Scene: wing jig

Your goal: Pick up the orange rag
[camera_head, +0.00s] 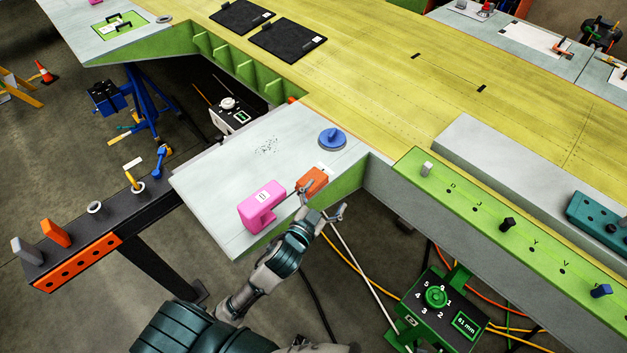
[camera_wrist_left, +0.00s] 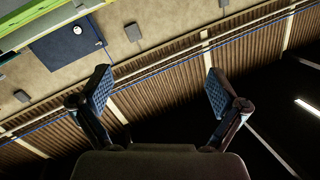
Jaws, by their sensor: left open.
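A small orange block-like thing (camera_head: 313,181), which may be the orange rag, lies on the pale grey panel (camera_head: 225,180) near its right edge, in the head view. My left gripper (camera_head: 322,203) is open at the panel's edge, just in front of the orange thing. One finger overlaps the orange thing in the picture; I cannot tell whether they touch. In the left wrist view my left gripper (camera_wrist_left: 160,92) shows two spread fingers with nothing between them. That view shows only far wall and ceiling, no rag. My right gripper is not in view.
A pink block-like tool (camera_head: 262,206) stands left of the orange thing, and a blue round knob piece (camera_head: 332,138) behind it. Another orange block (camera_head: 55,233) stands on the black beam at left. A green dial box (camera_head: 437,308) and cables lie below right.

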